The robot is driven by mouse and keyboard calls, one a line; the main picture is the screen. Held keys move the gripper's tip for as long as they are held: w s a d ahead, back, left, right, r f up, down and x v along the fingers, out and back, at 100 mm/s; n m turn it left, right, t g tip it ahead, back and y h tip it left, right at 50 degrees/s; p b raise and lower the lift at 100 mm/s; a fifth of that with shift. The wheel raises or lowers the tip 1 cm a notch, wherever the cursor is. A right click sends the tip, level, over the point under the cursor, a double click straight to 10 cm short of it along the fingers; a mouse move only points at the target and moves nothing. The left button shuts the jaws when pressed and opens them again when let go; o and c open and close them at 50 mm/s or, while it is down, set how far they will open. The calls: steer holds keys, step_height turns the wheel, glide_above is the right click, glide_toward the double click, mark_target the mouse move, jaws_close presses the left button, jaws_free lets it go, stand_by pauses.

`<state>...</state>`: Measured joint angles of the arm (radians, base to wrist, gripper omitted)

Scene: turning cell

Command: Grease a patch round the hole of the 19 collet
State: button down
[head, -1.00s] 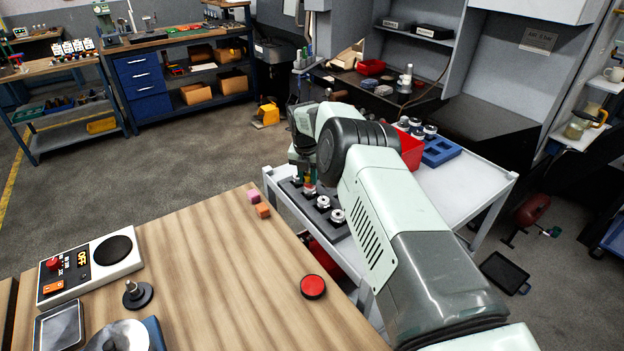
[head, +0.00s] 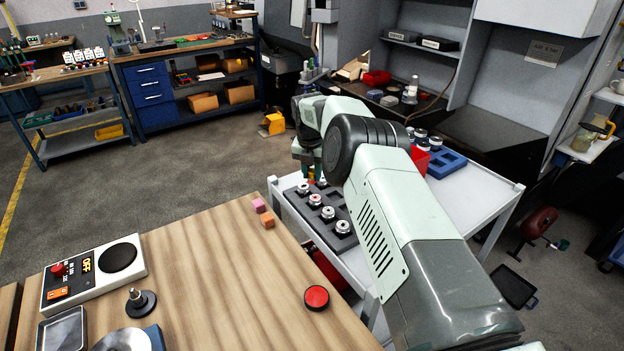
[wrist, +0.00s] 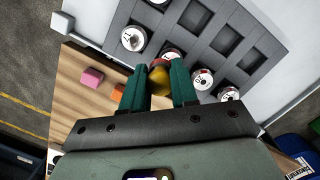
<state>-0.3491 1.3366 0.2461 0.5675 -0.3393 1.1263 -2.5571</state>
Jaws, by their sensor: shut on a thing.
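My gripper (wrist: 159,88) has green fingers shut on a yellow, rounded tool (wrist: 159,79), whose far end is hard to make out. A dark grey tray (head: 331,192) holds several silvery collets. In the wrist view, one collet (wrist: 171,54) sits just beyond the tool and is partly hidden by it. Red shows on that collet's top. Others stand at its left (wrist: 134,38) and right (wrist: 202,79). Their numbers are too small to read, so I cannot tell which is the 19 collet. In the head view my arm hides most of the gripper, above the tray's far end.
The tray lies on a white cart (head: 466,204); a blue holder (head: 446,163) and a red bin (head: 420,158) stand farther back. A wooden table (head: 230,270) in front bears pink (head: 259,205) and orange (head: 267,221) blocks and a red button (head: 317,297).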

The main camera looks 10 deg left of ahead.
steer(key=shift+r, duration=0.45)
steer(key=shift+r, duration=0.1)
steer(key=shift+r, duration=1.4)
